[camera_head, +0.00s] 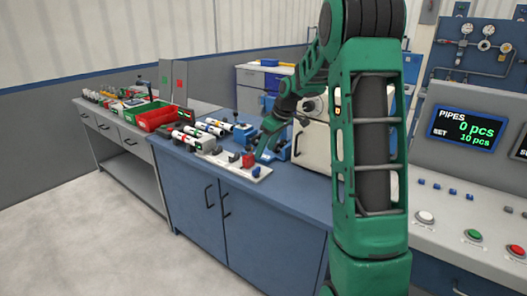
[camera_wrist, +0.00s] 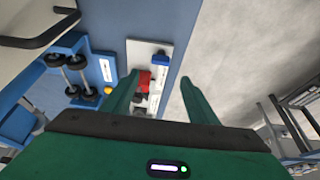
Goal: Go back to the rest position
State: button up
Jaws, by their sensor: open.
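My green arm fills the right-centre of the head view and reaches back to the blue bench. My gripper (camera_head: 268,148) is over the bench there, close to a white plate (camera_head: 232,166) with red and grey parts on it. In the wrist view my gripper (camera_wrist: 155,95) shows two green fingers spread apart, with nothing between them. The red part (camera_wrist: 143,82) and the white plate (camera_wrist: 134,50) lie below, by the left finger. Whether the fingers touch anything cannot be told.
Several pipes (camera_head: 207,130) lie on the blue bench (camera_head: 262,225) left of my gripper. A red bin (camera_head: 153,116) stands farther left. A control panel with a screen reading "PIPES 0 pcs" (camera_head: 467,127) stands at the right. The floor (camera_head: 90,245) at the front left is clear.

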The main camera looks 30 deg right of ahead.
dwell(0.3)
jog(key=s+a+m+g, duration=0.2)
jog(key=s+a+m, duration=0.2)
jog(key=s, duration=1.7)
jog(key=s+a+m+g+h, duration=0.1)
jog(key=s+a+m, duration=0.4)
jog(key=s, duration=1.6)
jog(key=shift+s+r+m+g, duration=0.15)
jog(key=shift+r+m+g, duration=0.25)
jog(key=shift+m+g, duration=0.3)
jog(key=shift+a, duration=0.1)
jog(key=shift+w+f+h, duration=0.25)
jog(key=shift+w+h, duration=0.05)
jog(key=shift+w, duration=0.35)
